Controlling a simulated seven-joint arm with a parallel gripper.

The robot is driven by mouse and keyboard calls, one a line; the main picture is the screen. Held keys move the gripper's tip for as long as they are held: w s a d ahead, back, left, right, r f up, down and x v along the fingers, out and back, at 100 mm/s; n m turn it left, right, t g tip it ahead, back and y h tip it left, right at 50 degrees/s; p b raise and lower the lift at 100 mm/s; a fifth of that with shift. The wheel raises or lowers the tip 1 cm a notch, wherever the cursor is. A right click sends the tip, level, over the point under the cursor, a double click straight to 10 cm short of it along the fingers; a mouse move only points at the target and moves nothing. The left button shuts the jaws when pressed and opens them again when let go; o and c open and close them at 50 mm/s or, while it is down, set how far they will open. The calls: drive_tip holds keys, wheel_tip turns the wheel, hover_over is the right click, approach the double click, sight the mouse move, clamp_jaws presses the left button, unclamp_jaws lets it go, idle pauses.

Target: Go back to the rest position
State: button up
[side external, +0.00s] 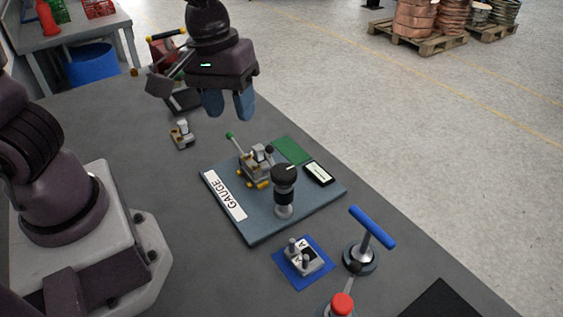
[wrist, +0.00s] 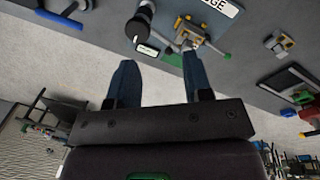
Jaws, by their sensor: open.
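My gripper (side external: 229,106) hangs above the far part of the table, beyond the gauge plate, with its blue fingers pointing down. In the wrist view my gripper (wrist: 158,85) shows its two fingers apart with nothing between them. The gauge plate (side external: 248,232) lies on the grey table and carries a clamp fixture (side external: 257,165), a black-topped gauge post (side external: 284,185), a small display (side external: 318,174) and a green patch (side external: 292,150). My gripper is apart from all of these.
A small metal part (side external: 182,134) sits left of the plate. A metal block with pins (side external: 304,255) lies on a blue square, near a blue T-handle (side external: 372,228) and a red knob (side external: 342,304). A machine with a yellow-ended lever (side external: 166,48) stands behind my gripper.

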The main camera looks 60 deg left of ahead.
drive_tip(key=s+a+r+m+t+y, duration=0.1)
drive_tip(key=s+a+r+m+t, duration=0.2)
drive_tip(key=s+r+m, duration=0.3)
wheel_tip(320, 180, up, 3)
drive_tip(key=shift+s+a+r+m+t, duration=0.1)
drive_tip(key=shift+s+a+m+t, duration=0.3)
drive_tip(key=shift+s+t, duration=0.5)
drive_tip(key=shift+s, duration=0.15)
idle(1.0)
